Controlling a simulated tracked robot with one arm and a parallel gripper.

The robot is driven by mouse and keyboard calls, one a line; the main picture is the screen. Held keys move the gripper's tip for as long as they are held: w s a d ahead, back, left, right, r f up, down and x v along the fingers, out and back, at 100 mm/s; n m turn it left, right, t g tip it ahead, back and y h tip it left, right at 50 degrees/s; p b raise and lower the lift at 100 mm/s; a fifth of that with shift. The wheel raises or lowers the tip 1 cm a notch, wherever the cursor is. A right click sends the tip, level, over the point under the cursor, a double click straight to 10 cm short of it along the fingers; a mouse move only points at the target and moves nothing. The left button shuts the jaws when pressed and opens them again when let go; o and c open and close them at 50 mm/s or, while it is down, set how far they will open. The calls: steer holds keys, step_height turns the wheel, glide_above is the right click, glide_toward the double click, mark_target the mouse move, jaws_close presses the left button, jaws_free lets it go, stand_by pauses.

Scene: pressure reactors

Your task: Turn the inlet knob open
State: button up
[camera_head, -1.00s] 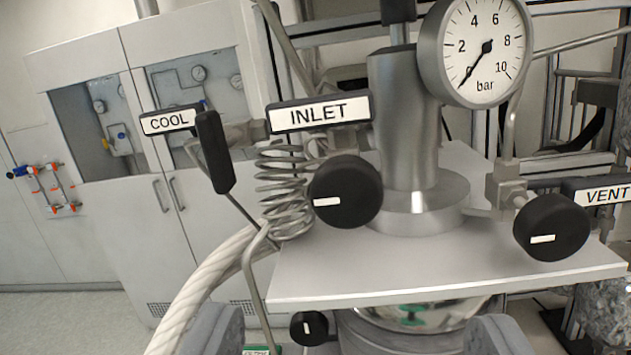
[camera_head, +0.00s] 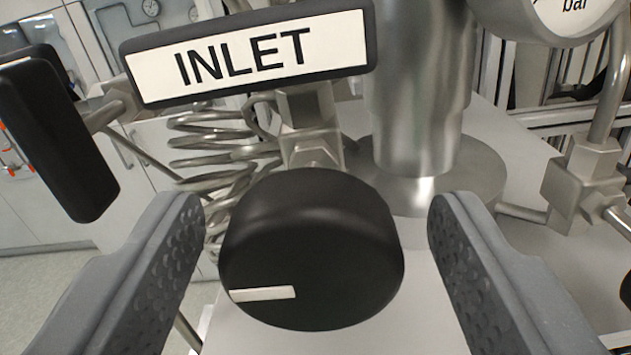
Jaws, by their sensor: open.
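The inlet knob (camera_head: 312,245) is a round black knob in the middle of the view. A white mark on its face lies almost level and points left. The INLET label (camera_head: 250,55) sits above and behind it on the valve (camera_head: 308,120). My gripper (camera_head: 315,235) is open. Its two grey fingers stand left and right of the knob, with a gap on each side in the picture. Whether the fingertips reach as deep as the knob I cannot tell.
A black cooling lever (camera_head: 55,135) hangs close on the left, near my left finger. A metal coil (camera_head: 205,165) is behind the knob. The steel column (camera_head: 420,90) stands behind right, on a light plate (camera_head: 400,310). A pipe fitting (camera_head: 585,180) is at the right.

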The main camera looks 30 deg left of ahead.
steer(key=shift+w+a, duration=0.15)
steer(key=shift+w, duration=0.1)
steer(key=c, duration=1)
steer(key=shift+o, duration=0.2)
